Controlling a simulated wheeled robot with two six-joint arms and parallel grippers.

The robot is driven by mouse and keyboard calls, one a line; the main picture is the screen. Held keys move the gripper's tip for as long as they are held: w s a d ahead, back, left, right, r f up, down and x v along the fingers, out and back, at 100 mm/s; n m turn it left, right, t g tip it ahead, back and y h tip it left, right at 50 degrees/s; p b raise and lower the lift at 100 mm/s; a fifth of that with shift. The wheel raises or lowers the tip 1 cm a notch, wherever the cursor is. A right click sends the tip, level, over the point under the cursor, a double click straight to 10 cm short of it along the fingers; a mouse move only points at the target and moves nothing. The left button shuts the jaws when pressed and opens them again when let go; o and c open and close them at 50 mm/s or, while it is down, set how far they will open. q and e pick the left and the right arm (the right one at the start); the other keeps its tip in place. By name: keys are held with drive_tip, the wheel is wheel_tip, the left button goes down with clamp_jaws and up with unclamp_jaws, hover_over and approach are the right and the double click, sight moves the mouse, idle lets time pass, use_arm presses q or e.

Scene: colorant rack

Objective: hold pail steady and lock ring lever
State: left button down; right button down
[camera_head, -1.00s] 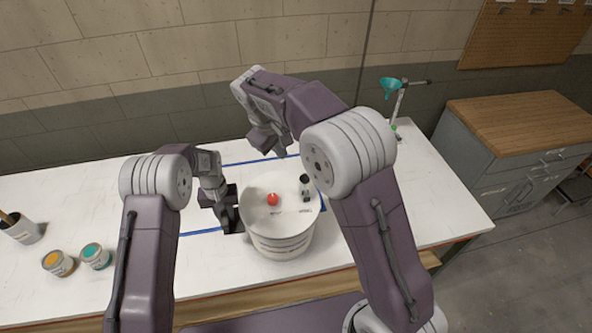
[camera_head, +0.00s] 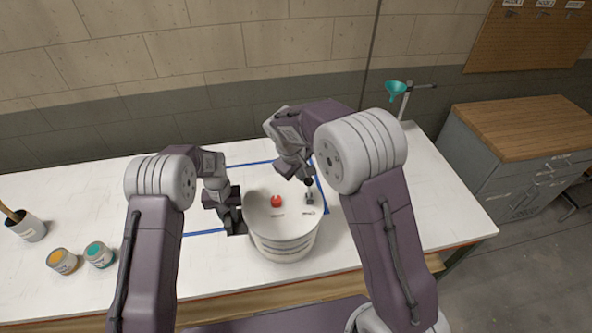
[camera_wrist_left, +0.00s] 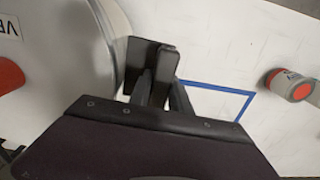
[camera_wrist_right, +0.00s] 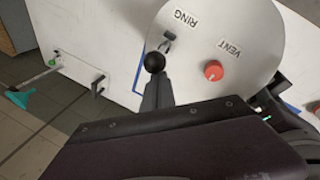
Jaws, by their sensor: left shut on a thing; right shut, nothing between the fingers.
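The white pail (camera_head: 284,238) stands upright on the table, its round lid facing up. A red vent knob (camera_head: 276,201) and the ring lever with a black ball end (camera_head: 308,182) are on the lid; the wrist view shows the RING and VENT labels beside them. My left gripper (camera_head: 238,212) is shut on the pail at its left side; its fingers (camera_wrist_left: 150,68) are against the wall, the contact partly hidden. My right gripper (camera_head: 304,175) is shut and empty, its tips right at the black ball (camera_wrist_right: 154,63); whether they touch is unclear.
Blue tape (camera_head: 250,163) marks the table around the pail. Small orange (camera_head: 63,261) and teal (camera_head: 99,254) paint cans and a brush cup (camera_head: 27,226) stand at the left. A teal funnel on a stand (camera_head: 396,89) is at the back right.

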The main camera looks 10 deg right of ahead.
drive_tip(key=shift+d, duration=0.15)
drive_tip(key=shift+d+y, duration=0.25)
drive_tip(key=shift+y, duration=0.25)
use_arm(q)
drive_tip(key=shift+w+a, duration=0.1)
use_arm(e)
drive_tip(key=shift+s+d, duration=0.1)
drive_tip(key=shift+d, duration=0.15)
drive_tip(key=shift+s+d+f+y, duration=0.15)
drive_tip(key=shift+d+y, duration=0.35)
drive_tip(key=shift+d, duration=0.9)
drive_tip(key=shift+d+f+y, duration=0.2)
drive_tip(key=shift+d+y, duration=0.3)
drive_tip(key=shift+d, duration=0.9)
